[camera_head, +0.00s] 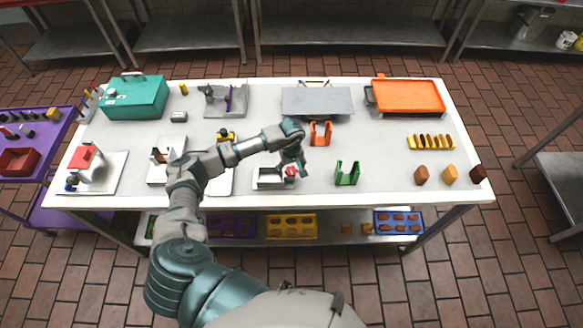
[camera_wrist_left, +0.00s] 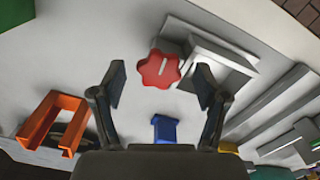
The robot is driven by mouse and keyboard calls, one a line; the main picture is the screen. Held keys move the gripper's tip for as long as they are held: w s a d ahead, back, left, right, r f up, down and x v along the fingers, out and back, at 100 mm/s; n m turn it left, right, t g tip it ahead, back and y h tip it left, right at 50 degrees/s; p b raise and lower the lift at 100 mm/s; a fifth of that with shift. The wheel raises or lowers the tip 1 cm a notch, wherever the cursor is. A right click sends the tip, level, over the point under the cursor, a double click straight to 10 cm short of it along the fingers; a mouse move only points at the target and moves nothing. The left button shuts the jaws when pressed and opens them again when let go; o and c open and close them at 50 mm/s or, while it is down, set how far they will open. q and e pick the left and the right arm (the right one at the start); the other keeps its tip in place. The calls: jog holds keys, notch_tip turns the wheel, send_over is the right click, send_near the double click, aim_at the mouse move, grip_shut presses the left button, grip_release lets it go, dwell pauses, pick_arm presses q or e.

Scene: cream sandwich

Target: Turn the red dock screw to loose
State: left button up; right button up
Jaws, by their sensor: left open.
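The red dock screw (camera_wrist_left: 160,69) is a lobed red knob with a pale slot line across its face. It is at the upper middle of the left wrist view, beside a grey-white dock (camera_wrist_left: 228,55). In the head view the red screw (camera_head: 290,171) is at the right end of the dock (camera_head: 268,184), near the table's front edge. My left gripper (camera_head: 297,164) is open and points down over the screw. In the wrist view the screw appears between its two spread fingers, with visible gaps on both sides. I see no contact. My right gripper is not in view.
An orange bracket (camera_head: 320,134) stands behind the gripper, and a green bracket (camera_head: 347,179) stands to its right. A blue part (camera_wrist_left: 165,128) shows between the fingers, below the screw.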

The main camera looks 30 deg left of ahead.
pick_arm(q)
jog(key=shift+f, duration=0.1)
jog(key=c, duration=1.2)
jog(key=shift+o, duration=0.2)
